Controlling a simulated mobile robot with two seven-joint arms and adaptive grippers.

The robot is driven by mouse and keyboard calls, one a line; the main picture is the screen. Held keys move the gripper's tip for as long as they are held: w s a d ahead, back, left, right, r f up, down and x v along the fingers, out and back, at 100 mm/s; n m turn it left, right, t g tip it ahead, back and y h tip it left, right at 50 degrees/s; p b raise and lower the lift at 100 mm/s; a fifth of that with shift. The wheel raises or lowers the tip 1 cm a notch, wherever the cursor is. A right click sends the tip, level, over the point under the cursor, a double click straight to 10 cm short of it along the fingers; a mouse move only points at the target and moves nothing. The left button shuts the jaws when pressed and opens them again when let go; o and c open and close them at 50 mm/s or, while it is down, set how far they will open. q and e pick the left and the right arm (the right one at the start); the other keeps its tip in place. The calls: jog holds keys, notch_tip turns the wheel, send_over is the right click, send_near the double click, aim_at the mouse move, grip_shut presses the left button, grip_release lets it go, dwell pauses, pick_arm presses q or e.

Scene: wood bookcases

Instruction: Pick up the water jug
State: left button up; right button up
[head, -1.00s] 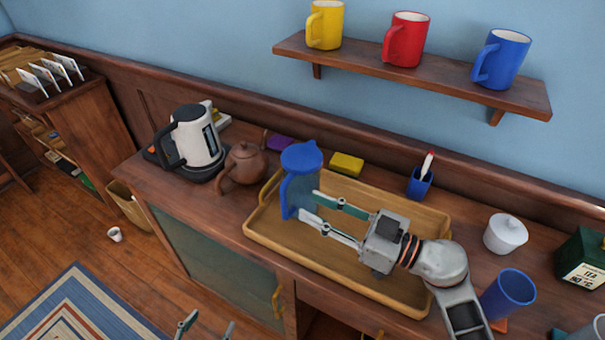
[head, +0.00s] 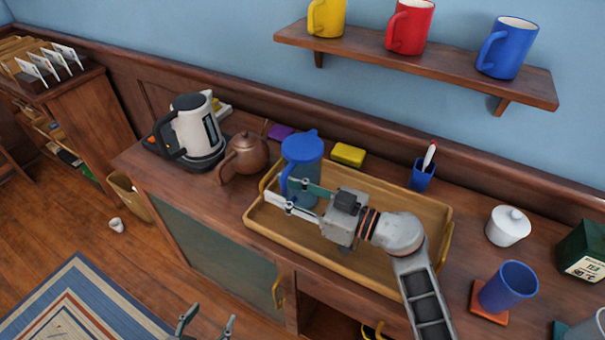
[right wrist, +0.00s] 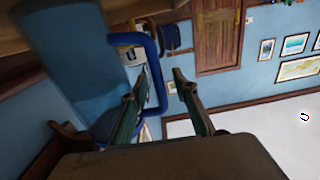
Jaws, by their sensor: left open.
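The water jug (head: 303,152) has a blue lid, a translucent blue body and a blue handle. It stands at the back left of the wooden tray (head: 262,236). Its body (right wrist: 72,48) and looped handle (right wrist: 122,41) fill the left of the right wrist view. My right gripper (head: 280,189) is open at the jug's front, its fingers by the handle. In the right wrist view the gripper (right wrist: 163,74) has the handle's outer bar appearing between its fingertips, with a gap; contact is unclear. My left gripper (head: 207,325) is open and empty at the bottom, away from the jug.
A brown teapot (head: 245,157) and a kettle (head: 193,130) stand left of the jug. A yellow sponge (head: 348,154) lies behind the tray. A blue pen cup (head: 421,176), white jar (head: 508,226) and blue cup (head: 510,286) stand right. Mugs sit on the wall shelf (head: 420,67).

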grip_shut()
jog(key=shift+r, duration=0.1)
